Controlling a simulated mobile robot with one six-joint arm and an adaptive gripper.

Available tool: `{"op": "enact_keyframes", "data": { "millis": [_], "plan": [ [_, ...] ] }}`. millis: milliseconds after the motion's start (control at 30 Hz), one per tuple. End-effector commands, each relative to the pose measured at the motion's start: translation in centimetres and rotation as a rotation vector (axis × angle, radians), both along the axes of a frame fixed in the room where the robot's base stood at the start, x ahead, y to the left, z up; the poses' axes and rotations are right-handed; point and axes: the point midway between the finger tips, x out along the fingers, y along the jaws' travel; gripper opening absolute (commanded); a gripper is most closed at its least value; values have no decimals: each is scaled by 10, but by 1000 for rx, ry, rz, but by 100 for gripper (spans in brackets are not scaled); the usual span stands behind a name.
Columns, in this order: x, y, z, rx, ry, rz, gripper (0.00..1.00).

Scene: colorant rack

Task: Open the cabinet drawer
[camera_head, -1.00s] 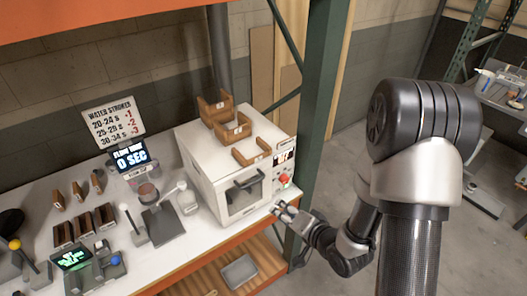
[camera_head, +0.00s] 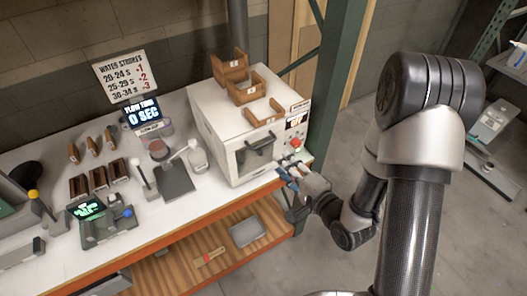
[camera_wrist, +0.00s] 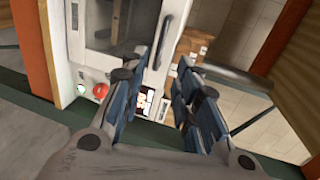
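The white cabinet (camera_head: 215,125) stands on the bench, with a dark window and a dark handle (camera_head: 259,147) on its front. The front looks closed. A red button (camera_head: 296,143) and a small display (camera_head: 297,124) are to the right of the handle. My gripper (camera_head: 288,176) is low by the cabinet's front right corner, below the red button and apart from the handle. In the wrist view my gripper (camera_wrist: 162,60) is open and empty, its blue-padded fingers spread before the cabinet front (camera_wrist: 65,65). The red button (camera_wrist: 100,91) shows left of the fingers. I cannot tell whether a finger touches the cabinet.
Wooden trays (camera_head: 246,86) sit on top of the cabinet. A green rack post (camera_head: 338,85) rises just right of it. A scale (camera_head: 103,222) and other tools stand on the bench to the left. The lower wooden shelf (camera_head: 180,267) holds a grey tray (camera_head: 248,232).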

Motion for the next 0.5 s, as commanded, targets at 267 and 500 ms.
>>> {"op": "enact_keyframes", "data": {
  "millis": [267, 500],
  "plan": [
    [20, 16, -8, 2, -5, 2, 29],
    [62, 45, -15, 2, -2, 0, 29]
  ]
}}
